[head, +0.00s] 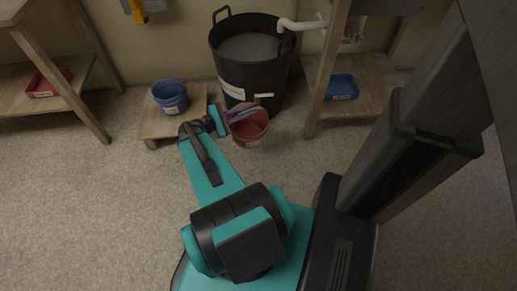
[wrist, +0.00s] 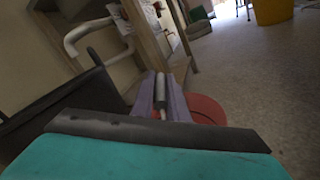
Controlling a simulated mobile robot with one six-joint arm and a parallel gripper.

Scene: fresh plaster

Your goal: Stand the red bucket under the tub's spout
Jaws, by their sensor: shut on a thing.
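The red bucket (head: 249,131) is at the front of the big black tub (head: 232,76), which holds grey liquid. It appears upright; I cannot tell whether its base touches the floor. The tub's short pale spout (head: 264,95) shows just above the bucket's far right rim; I cannot tell whether it is over the opening. My gripper (head: 243,114) is over the bucket, its purple fingers shut on the bucket's handle. In the wrist view, the fingers (wrist: 161,98) close around a grey grip, with part of the red bucket (wrist: 207,108) behind; my wrist hides the rest.
A blue bucket (head: 170,95) stands on a low wooden platform (head: 160,127) to the left. A wooden bench leg (head: 321,95) is close at the right. A white pipe (head: 300,23) reaches over the tub. Floor in front is clear.

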